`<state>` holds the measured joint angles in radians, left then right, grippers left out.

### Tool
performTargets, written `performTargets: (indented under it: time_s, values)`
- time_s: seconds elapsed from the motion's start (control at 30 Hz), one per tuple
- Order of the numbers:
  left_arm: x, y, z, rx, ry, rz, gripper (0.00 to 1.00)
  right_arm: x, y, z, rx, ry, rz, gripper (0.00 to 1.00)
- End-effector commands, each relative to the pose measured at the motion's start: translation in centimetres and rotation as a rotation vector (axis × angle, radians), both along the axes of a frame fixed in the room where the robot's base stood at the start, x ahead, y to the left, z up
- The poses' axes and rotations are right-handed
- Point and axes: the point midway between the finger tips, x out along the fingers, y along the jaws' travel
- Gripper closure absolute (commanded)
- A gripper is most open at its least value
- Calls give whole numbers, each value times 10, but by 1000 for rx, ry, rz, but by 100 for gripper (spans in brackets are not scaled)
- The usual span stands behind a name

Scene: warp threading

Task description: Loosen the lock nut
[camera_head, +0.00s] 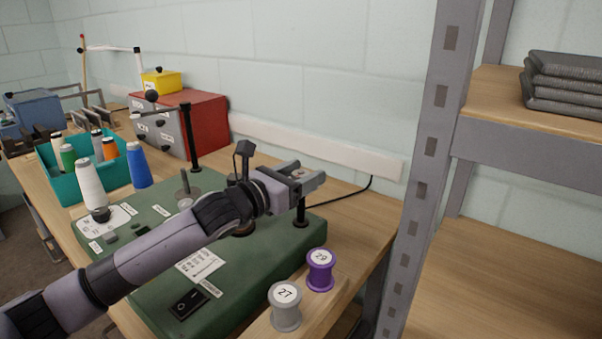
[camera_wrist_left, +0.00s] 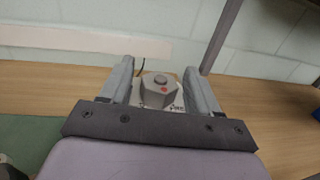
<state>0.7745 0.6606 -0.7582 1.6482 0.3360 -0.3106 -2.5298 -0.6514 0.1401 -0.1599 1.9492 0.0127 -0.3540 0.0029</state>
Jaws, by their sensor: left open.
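In the head view my left gripper (camera_head: 306,174) is over the far right part of the green machine base (camera_head: 150,220), above a black post (camera_head: 302,212). The gripper hides most of the nut there. My right gripper is not in view.
A purple spool (camera_head: 320,272) and a grey spool (camera_head: 285,308) stand at the front right edge. A teal bin (camera_head: 67,188) of thread cones and a red box (camera_head: 205,125) are further left. A metal shelf upright (camera_head: 430,150) rises close on the right.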

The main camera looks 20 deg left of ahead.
Motion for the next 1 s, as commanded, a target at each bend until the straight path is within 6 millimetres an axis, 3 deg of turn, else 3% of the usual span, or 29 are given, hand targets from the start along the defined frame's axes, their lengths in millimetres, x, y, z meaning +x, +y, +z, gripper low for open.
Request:
performTargets:
  time_s: [0.17, 0.3, 0.33, 0.67, 1.0]
  values:
    - [0, 0, 0, 0, 0, 0, 42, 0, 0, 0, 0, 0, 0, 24]
    - [0, 0, 0, 0, 0, 0, 87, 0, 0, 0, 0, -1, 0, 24]
    - [0, 0, 0, 0, 0, -1, 89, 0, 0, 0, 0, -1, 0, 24]
    - [-1, -1, 0, -2, -1, 18, 89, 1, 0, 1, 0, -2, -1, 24]
    - [-1, -2, 1, -3, -1, 146, 89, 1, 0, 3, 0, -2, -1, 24]
